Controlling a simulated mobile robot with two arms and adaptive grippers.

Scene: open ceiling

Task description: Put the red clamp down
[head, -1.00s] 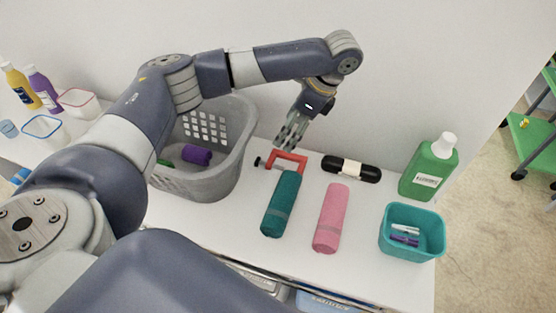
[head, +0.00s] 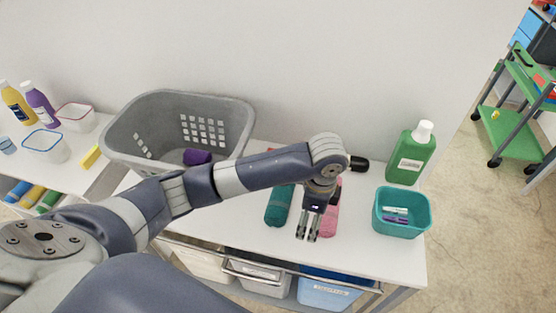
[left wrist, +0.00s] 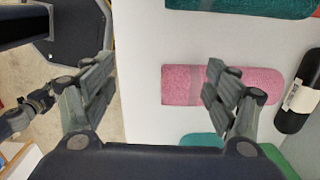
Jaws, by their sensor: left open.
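The red clamp is almost wholly hidden behind my left forearm in the head view. Only a small red sliver (head: 270,150) shows above the arm, near the back of the white table (head: 375,255). My left gripper (head: 307,238) is open and empty, pointing down over the table's front part by the rolled pink towel (head: 331,220). In the left wrist view its fingers (left wrist: 160,85) are spread wide with nothing between them but white table and part of the pink towel (left wrist: 180,85). A dark jointed part at that view's left edge may be my right gripper (left wrist: 28,110).
A teal towel roll (head: 279,205) lies left of the gripper. A black roll (head: 358,164) is partly hidden behind the wrist. A green bottle (head: 411,155) and a teal bin (head: 378,218) stand right. A grey basket (head: 130,140) stands left. Bare table shows at the front right.

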